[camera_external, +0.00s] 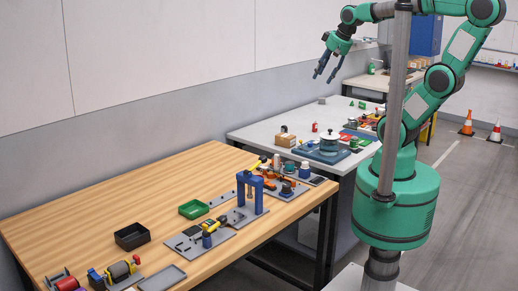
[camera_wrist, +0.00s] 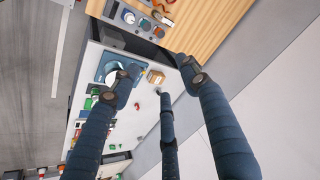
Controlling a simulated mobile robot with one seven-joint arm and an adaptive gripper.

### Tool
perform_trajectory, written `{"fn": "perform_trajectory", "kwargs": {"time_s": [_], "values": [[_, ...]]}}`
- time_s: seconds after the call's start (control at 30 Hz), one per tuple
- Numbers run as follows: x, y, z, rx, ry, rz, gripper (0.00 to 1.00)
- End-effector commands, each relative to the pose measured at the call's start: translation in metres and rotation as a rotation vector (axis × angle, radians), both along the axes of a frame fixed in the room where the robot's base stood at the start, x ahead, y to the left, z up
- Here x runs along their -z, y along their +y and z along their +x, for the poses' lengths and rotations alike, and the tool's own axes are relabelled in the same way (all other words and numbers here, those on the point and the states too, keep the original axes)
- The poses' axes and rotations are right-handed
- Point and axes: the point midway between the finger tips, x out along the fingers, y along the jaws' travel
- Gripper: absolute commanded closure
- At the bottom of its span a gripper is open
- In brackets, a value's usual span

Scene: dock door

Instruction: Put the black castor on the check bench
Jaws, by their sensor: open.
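My gripper (camera_external: 326,73) is open and empty, raised in the air above the far end of the pale grey bench (camera_external: 250,131). In the wrist view its dark blue fingers (camera_wrist: 160,80) are spread apart with nothing between them. A small dark thing (camera_external: 284,129), possibly the black castor, stands on the pale bench behind a cardboard box (camera_external: 285,140); it is too small to be sure. In the wrist view a dark spot (camera_wrist: 158,91) lies beside the box, near the middle fingertip. A wooden bench (camera_external: 95,210) stands in front. No label shows which is the check bench.
On the pale bench are a blue device with a round top (camera_external: 328,144), a red item (camera_external: 315,127) and green parts. The wooden bench holds a black bin (camera_external: 130,236), a green bin (camera_external: 194,209) and a blue press (camera_external: 249,192). Its left back is clear.

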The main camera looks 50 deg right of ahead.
Motion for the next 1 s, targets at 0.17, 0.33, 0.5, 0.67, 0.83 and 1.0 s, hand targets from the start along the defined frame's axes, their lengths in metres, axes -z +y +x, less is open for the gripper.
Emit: {"fn": "perform_trajectory", "kwargs": {"time_s": [0.17,0.33,0.5,0.67,0.83,1.0], "values": [[0.009,0.009,-0.040,-0.160,-0.013,-0.083,0.54],[0.015,0.011,-0.058,-0.240,-0.017,-0.128,0.54],[0.018,0.012,-0.062,-0.259,-0.017,-0.139,0.54],[0.017,0.012,-0.062,-0.257,-0.017,-0.138,0.54],[0.021,0.012,-0.062,-0.257,-0.017,-0.137,0.54],[0.037,0.012,-0.062,-0.257,-0.017,-0.137,0.54]]}}
